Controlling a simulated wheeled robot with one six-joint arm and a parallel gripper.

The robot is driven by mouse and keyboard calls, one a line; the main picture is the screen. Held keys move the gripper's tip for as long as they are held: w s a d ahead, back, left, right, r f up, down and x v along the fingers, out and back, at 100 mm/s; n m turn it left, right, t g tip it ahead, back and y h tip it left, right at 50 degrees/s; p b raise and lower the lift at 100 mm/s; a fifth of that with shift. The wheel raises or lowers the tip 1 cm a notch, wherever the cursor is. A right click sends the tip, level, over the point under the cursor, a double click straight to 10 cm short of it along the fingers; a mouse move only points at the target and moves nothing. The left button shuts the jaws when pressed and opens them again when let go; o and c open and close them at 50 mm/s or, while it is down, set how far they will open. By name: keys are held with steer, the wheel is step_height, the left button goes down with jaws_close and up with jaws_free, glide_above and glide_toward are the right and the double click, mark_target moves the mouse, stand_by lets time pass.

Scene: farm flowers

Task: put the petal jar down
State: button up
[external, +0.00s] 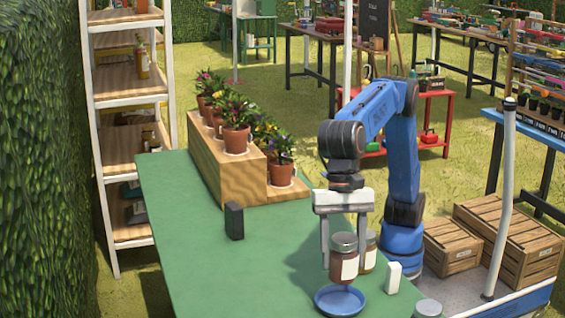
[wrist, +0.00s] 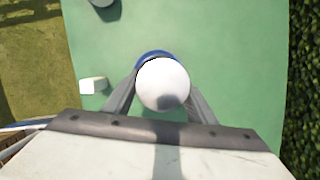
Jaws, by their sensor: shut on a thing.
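The petal jar (external: 343,260) has a grey lid, reddish-brown contents and a white label. My gripper (external: 344,243) is shut on it, one finger on each side, and holds it upright. The jar is just above or at the far rim of a blue dish (external: 340,300); I cannot tell if they touch. In the wrist view the jar's round pale lid (wrist: 163,84) is between the fingers, and the dish's blue rim (wrist: 152,54) shows past it. The green table (external: 190,235) lies below.
A second jar (external: 369,253) stands close behind the held jar, with a white block (external: 393,278) to its right. Another lid (external: 428,308) is at the front edge. A dark block (external: 234,221) and a wooden stepped stand (external: 225,160) with potted flowers are further left. The table's left middle is clear.

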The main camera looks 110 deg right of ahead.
steer(key=shift+f, duration=3.55)
steer(key=shift+f, duration=0.1)
steer(key=o, duration=1.3)
steer(key=shift+o, duration=0.2)
steer(key=v, duration=1.2)
steer(key=shift+s, duration=0.1)
